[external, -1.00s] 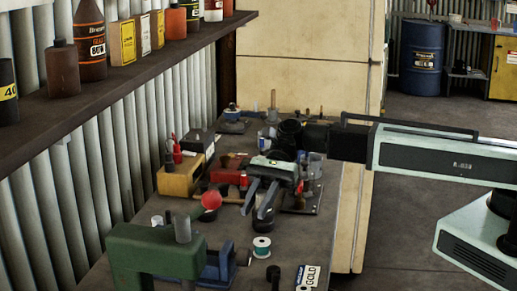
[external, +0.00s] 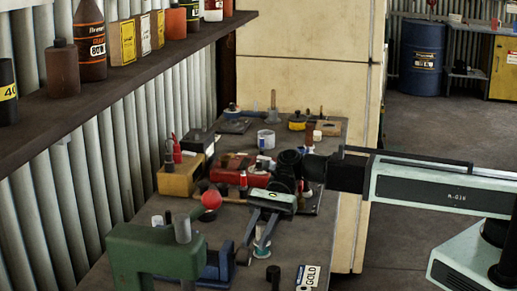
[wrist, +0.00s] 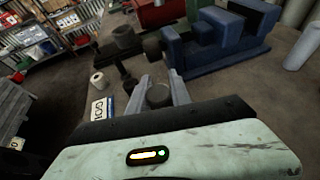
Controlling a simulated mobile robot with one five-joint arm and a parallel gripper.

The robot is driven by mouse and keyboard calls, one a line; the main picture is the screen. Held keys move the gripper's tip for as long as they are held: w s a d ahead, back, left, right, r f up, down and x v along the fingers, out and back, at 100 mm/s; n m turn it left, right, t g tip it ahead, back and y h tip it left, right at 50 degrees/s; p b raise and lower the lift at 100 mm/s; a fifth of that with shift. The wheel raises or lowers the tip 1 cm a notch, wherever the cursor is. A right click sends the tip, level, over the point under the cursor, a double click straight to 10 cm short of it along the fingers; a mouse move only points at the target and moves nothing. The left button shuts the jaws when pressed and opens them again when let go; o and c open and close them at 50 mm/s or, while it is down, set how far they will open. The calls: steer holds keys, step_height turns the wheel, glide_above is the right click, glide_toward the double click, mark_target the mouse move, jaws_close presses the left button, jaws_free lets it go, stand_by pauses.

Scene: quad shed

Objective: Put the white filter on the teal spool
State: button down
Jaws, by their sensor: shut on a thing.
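My gripper (external: 256,238) points down over the near part of the bench, with its two grey fingers around a short round piece. I take this piece to be the white filter (external: 263,230); it looks pale in the external view. In the wrist view my gripper (wrist: 160,92) holds it, and the filter's round end (wrist: 158,96) looks dark and shaded. The teal spool (external: 262,251) stands upright on the bench just below the fingers, partly covered by them. Whether filter and spool touch, I cannot tell. The spool is hidden in the wrist view.
A blue vise (external: 218,264) and a green machine (external: 150,250) stand left of the spool. A small black cylinder (external: 273,273) and a GOLD box (external: 308,279) lie nearer the front right. A red ball-topped thing (external: 211,200) stands to the left. Several tools crowd the bench behind.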

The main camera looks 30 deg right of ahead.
steer(key=c, duration=1.2)
jaws_free()
steer(key=shift+f, duration=0.1)
steer(key=shift+r, duration=0.25)
steer(key=p+v, duration=0.4)
steer(key=v, duration=0.8)
steer(key=shift+p, duration=0.3)
steer(key=shift+d, duration=0.1)
